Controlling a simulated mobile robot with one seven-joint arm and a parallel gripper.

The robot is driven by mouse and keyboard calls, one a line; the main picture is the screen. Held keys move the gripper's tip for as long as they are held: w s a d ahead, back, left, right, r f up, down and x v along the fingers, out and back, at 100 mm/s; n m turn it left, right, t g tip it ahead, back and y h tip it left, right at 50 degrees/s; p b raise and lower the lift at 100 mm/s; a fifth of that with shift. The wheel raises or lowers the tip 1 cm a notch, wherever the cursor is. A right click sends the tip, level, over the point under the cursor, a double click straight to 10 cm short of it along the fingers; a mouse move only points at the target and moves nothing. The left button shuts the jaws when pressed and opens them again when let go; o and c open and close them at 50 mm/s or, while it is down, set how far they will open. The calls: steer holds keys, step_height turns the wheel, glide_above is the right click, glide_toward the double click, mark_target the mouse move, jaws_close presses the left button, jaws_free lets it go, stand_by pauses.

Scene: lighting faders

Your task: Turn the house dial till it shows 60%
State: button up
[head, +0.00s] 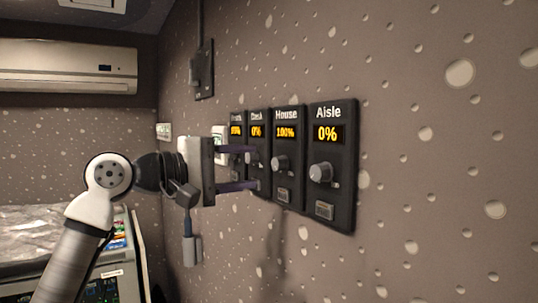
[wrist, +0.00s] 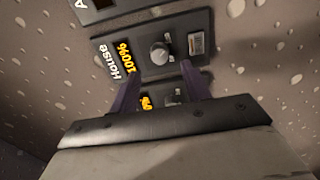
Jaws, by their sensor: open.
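The House dial (head: 279,163) is a round grey knob on a black panel (head: 288,118), whose amber display reads 100%. In the wrist view the House dial (wrist: 160,52) lies just beyond the fingertips, with its label and 100% display to the left. My gripper (head: 256,168) is open, with purple fingers one above the other, pointing at the panels left of House. In the wrist view my gripper (wrist: 160,78) has the neighbouring panel's dial (wrist: 173,97) showing between its fingers. I cannot tell whether a finger touches a panel. Nothing is held.
The Aisle panel (head: 347,130) reads 0%, with its dial (head: 320,173) right of House. Two more panels stand left of House, partly hidden by my gripper; the nearer reads 0% (head: 257,132). The wall to the right is clear.

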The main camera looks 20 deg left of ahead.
mark_target(274, 165)
steer(key=p+x, duration=0.1)
steer(key=x, duration=0.4)
steer(key=shift+w+d+p, duration=0.2)
steer(key=shift+w+p, duration=0.1)
steer(key=shift+p, duration=0.05)
steer(key=c, duration=1)
